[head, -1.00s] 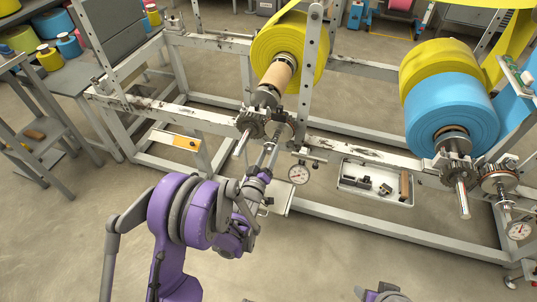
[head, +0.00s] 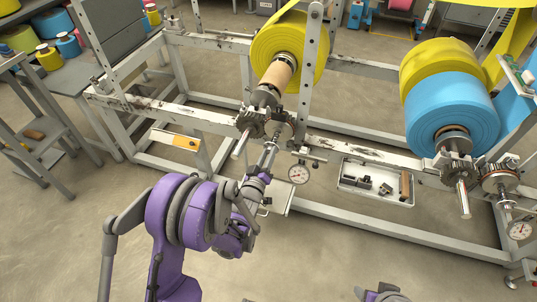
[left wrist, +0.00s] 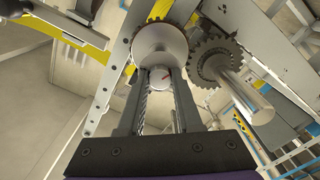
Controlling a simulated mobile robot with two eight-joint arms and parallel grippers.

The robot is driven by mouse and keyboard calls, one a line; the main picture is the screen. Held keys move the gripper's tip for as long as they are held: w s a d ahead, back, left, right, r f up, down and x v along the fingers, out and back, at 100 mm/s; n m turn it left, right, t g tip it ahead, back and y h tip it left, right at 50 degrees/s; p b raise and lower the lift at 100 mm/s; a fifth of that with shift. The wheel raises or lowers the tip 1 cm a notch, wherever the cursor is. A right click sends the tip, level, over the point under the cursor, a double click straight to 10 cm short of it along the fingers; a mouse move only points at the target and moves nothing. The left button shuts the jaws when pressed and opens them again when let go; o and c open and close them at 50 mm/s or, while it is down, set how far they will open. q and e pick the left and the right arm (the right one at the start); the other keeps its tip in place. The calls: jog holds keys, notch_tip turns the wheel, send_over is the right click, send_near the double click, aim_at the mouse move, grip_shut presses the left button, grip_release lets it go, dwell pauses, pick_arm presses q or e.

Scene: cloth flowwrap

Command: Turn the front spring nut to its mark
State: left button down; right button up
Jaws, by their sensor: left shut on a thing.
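My left gripper (head: 271,145) reaches up from the purple arm to the front of the shaft under the left yellow roll (head: 262,45). In the left wrist view, its two fingers (left wrist: 159,84) are closed around the small round spring nut (left wrist: 158,74). In the head view the fingers hide the nut. A purple and grey part of my right arm (head: 382,293) shows at the bottom edge; its fingers are out of view.
A toothed gear with a thick shaft end (left wrist: 258,102) stands close right of the fingers. A dial gauge (head: 299,173) hangs just right of the gripper. A tray with small parts (head: 375,197) lies on the right. The grey frame rail (head: 350,151) runs behind.

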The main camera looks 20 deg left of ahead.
pick_arm(q)
jog(key=m+b, duration=0.4)
jog(key=m, duration=2.1)
jog(key=shift+m, duration=0.4)
jog(key=c, duration=0.6)
grip_release()
jog(key=s, duration=1.1)
jog(key=shift+a, duration=0.15)
